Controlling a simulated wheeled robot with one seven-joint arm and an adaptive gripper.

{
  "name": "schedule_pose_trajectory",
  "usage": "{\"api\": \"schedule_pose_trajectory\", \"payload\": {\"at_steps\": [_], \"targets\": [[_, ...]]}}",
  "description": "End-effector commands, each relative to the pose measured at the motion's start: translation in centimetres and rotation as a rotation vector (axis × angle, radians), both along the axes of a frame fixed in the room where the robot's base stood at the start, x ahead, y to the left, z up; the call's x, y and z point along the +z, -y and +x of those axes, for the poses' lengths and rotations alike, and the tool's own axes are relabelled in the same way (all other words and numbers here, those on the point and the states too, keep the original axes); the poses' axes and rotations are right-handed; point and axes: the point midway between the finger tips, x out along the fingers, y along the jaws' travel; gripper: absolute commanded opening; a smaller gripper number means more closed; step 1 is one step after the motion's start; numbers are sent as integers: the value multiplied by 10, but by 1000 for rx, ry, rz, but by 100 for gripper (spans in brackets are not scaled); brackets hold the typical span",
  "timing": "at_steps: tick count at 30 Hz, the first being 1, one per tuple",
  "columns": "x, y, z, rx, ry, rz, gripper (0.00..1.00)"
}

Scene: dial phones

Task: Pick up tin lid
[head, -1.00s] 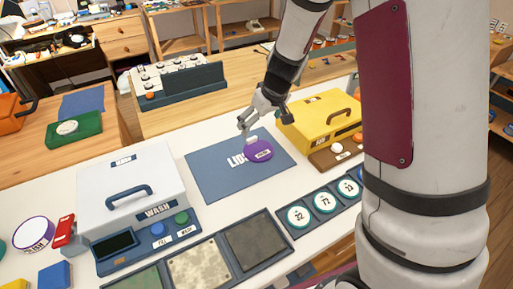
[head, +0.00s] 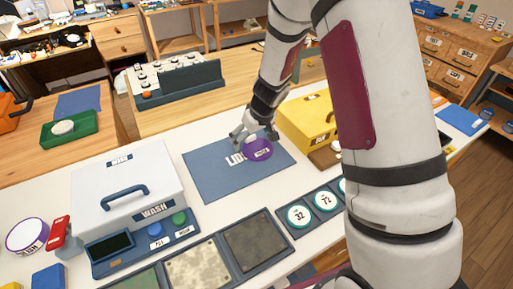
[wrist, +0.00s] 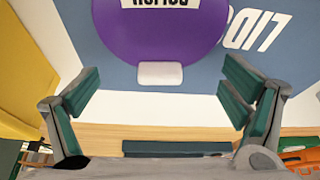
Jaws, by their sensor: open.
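The tin lid is a purple disc (head: 259,151) with a white label. It lies on a blue-grey mat (head: 211,180) with white lettering, and a pale tab shows at its edge in the wrist view (wrist: 160,40). My gripper (head: 246,138) is at the lid's far edge in the head view. In the wrist view my gripper (wrist: 162,100) is open, with its green-padded fingers apart on either side of the pale tab. The fingers do not appear to touch the lid. Part of the lid is out of the wrist frame.
A yellow box (head: 305,118) stands close right of the mat. A white wash box (head: 130,184) stands at left. Framed sample panels (head: 200,266) and numbered round dials (head: 299,216) lie in front. The mat's left part is clear.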

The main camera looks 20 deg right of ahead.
Motion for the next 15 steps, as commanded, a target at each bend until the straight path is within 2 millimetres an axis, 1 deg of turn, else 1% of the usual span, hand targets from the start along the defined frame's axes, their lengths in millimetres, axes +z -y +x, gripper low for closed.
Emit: {"api": "schedule_pose_trajectory", "payload": {"at_steps": [2,3,5,6,8,9,11,12,13,14,15], "targets": [[0,0,0,0,0,0,92],[0,0,0,0,0,0,83],[0,0,0,0,0,0,70],[0,0,0,0,0,0,61],[0,0,0,0,0,0,47],[0,0,0,0,-1,0,38],[0,0,0,0,-1,0,24],[0,0,-1,0,-1,0,15],[0,0,-1,0,-1,0,8],[0,0,-1,0,-1,0,5],[0,0,-1,0,-1,0,5]]}}
